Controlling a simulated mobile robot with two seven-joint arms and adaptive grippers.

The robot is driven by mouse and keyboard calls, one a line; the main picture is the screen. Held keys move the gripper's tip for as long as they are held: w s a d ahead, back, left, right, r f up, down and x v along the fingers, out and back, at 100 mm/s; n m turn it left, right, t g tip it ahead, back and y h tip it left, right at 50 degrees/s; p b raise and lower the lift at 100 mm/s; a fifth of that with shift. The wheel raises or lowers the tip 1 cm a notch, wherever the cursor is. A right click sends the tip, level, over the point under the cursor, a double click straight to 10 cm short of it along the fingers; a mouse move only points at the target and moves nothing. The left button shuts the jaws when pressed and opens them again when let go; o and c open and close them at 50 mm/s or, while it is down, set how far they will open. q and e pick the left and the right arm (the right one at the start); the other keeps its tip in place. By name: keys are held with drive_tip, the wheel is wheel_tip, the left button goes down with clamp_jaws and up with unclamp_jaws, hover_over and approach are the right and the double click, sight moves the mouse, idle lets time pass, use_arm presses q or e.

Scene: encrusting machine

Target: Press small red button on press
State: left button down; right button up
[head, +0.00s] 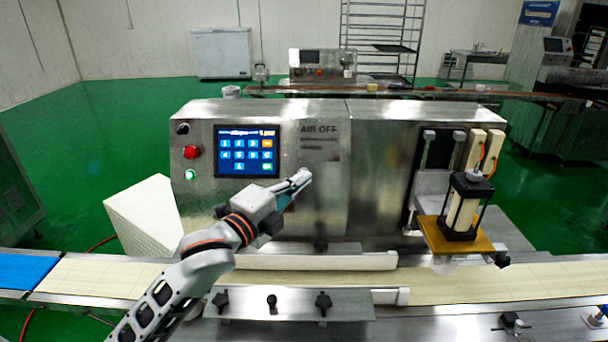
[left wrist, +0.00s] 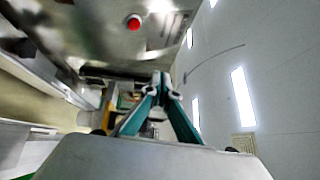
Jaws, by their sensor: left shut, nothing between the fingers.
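The small red button (head: 191,152) is on the left part of the steel machine's front panel, above a green-lit button (head: 189,175) and left of the touchscreen (head: 247,150). A round red button also shows near the top of the left wrist view (left wrist: 134,22). My left gripper (head: 302,178) is shut and empty, in front of the panel, right of and below the screen, pointing right. It is well apart from the red button. Its closed teal fingers show in the left wrist view (left wrist: 161,82). My right gripper is not in view.
A conveyor belt (head: 100,279) runs along the machine's front, with a guide rail (head: 330,262) and black knobs. A press unit (head: 465,208) stands at the right end. A white block (head: 150,220) is at the machine's left. A black knob (head: 183,128) sits above the red button.

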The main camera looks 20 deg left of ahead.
use_arm(q)
drive_tip(key=w+a+f+b, duration=0.2)
drive_tip(key=w+f+b, duration=0.2)
drive_tip(key=w, duration=0.3)
drive_tip(key=shift+w+b, duration=0.25)
drive_tip(key=shift+b, duration=0.3)
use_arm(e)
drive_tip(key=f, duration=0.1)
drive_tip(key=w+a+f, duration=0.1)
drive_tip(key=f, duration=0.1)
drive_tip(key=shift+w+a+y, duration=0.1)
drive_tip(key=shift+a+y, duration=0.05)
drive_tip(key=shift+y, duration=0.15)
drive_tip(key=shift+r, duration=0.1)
use_arm(q)
drive_tip(key=shift+w+a, duration=0.1)
drive_tip(key=shift+w, duration=0.05)
idle(0.3)
drive_tip(key=shift+w+a+f, duration=0.1)
drive_tip(key=shift+w+f, duration=0.05)
drive_tip(key=shift+w, duration=0.05)
